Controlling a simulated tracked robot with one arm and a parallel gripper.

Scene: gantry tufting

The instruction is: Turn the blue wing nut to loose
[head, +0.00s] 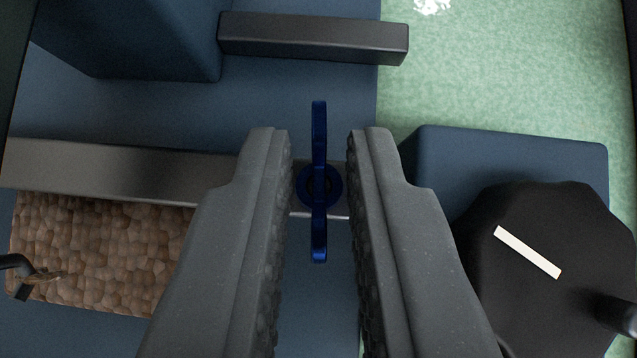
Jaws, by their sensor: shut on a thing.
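The blue wing nut (319,136) is in the middle of the head view, seen from above. It has a round hub and two wings, one pointing up and one down in the picture. The wings lie parallel to my fingers. My gripper (319,165) has one grey textured finger on each side of the nut and is shut on it, close against the hub. A little gap shows between the fingers and the thin wings. Finger contact with the hub is hard to see.
A grey bar (120,170) runs behind the nut. A dark bar (313,37) is at the top. A black knob (545,235) with a white mark stands right, by a blue block (520,155). A brown textured patch (100,250) and a dark hook (18,270) are at left.

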